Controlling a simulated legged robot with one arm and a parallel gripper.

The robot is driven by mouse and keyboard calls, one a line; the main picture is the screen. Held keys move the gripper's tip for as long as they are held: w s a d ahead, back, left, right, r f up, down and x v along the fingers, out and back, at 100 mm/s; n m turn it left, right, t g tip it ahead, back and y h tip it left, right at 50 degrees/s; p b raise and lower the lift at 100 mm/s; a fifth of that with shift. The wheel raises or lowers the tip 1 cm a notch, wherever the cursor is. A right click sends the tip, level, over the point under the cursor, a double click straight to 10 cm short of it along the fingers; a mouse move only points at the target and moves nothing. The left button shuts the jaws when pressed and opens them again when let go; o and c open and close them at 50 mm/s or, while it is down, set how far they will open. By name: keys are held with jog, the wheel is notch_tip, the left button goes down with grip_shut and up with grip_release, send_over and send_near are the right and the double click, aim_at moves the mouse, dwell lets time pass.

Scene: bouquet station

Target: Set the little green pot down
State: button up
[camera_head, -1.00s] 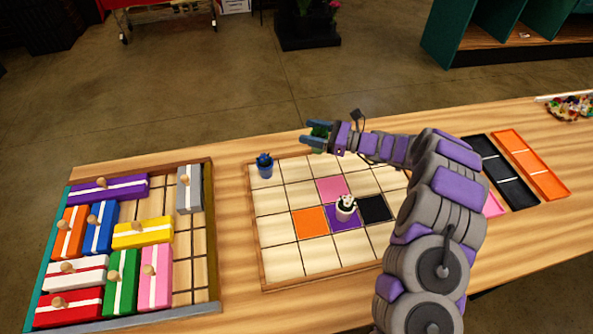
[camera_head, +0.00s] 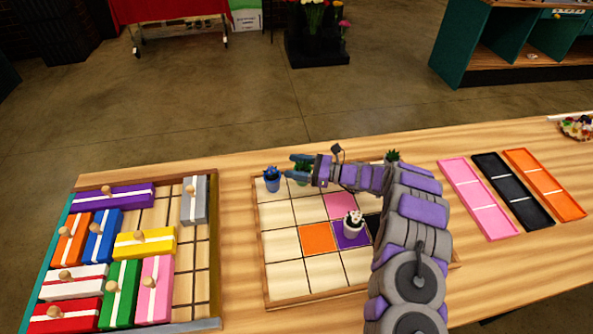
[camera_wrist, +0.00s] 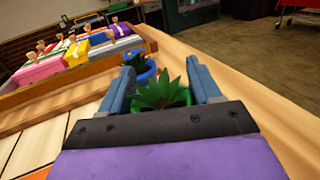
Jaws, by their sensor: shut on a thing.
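The little green pot (camera_wrist: 178,98) with a spiky green plant is between the fingers of my gripper (camera_wrist: 168,88) in the wrist view. In the head view my gripper (camera_head: 300,170) is over the back edge of the tiled board (camera_head: 283,240), with the green plant (camera_head: 303,165) just showing between its fingers. The gripper is shut on the pot. I cannot tell whether the pot's base touches the board. A blue pot with a blue flower (camera_head: 272,178) stands close to the left of it, at the board's back left corner.
Another green plant (camera_head: 392,156) shows behind my arm. A crate of coloured blocks (camera_head: 213,255) is at left. Pink (camera_head: 470,190), black (camera_head: 505,185) and orange (camera_head: 545,180) trays lie at right.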

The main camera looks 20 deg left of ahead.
jog(key=shift+f, duration=0.55)
jog(key=shift+d, duration=0.1)
jog(key=o, duration=1.3)
jog(key=d+p, duration=0.1)
jog(key=d, duration=0.3)
jog(key=w+d, duration=0.1)
jog(key=d, duration=0.3)
jog(key=w+d+p, duration=0.1)
jog(key=d, duration=0.3)
jog(key=shift+p, duration=0.3)
jog(key=shift+s+r, duration=0.1)
jog(key=shift+r, duration=0.05)
